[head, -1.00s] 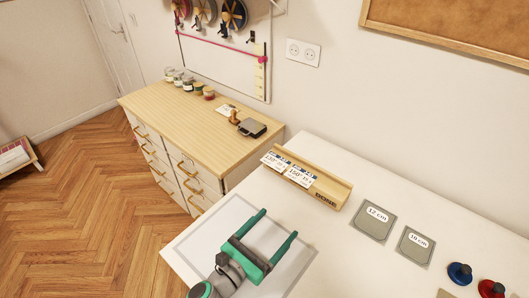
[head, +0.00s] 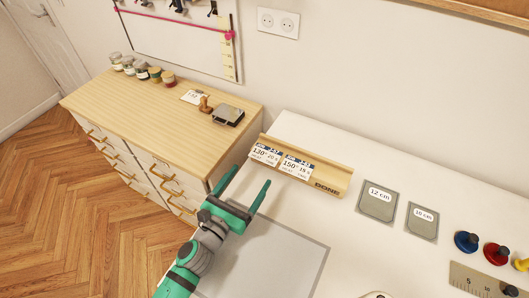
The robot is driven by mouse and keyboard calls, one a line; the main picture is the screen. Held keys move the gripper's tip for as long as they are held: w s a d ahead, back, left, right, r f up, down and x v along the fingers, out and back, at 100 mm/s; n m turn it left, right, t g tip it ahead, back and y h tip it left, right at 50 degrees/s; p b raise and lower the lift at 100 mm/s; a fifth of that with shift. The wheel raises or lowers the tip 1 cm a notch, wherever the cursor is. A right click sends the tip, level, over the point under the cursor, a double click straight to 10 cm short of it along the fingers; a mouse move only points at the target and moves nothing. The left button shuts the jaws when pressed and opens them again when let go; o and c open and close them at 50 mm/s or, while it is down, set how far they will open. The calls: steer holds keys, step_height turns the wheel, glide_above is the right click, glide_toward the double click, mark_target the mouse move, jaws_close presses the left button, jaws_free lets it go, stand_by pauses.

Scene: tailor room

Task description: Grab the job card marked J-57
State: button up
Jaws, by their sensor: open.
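Two white job cards stand side by side in a wooden rack (head: 333,179) marked DONE on the white table. The left card (head: 266,154) reads 130° 20 s; the right card (head: 297,168) reads 150° 15 s. Their job numbers in the dark top strips are too small to read surely. Another small white card (head: 193,97) lies on the wooden chest, its writing unreadable. My green gripper (head: 252,175) is open and empty, its fingers pointing toward the rack, just in front of the left card in the picture.
A wooden stamp (head: 206,104) and a dark ink pad (head: 228,115) sit on the chest (head: 150,115), with several jars behind. Grey 12 cm (head: 378,201) and 10 cm (head: 422,222) templates lie right of the rack. A grey-bordered mat (head: 275,262) lies in front.

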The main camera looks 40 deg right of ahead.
mark_target(266, 154)
steer(key=shift+x, duration=1)
steer(key=x, duration=0.4)
steer(key=shift+d, duration=0.35)
steer(key=shift+w+d, duration=0.15)
steer(key=shift+d, duration=0.15)
steer(key=shift+w+a, duration=0.1)
steer(key=c, duration=0.7)
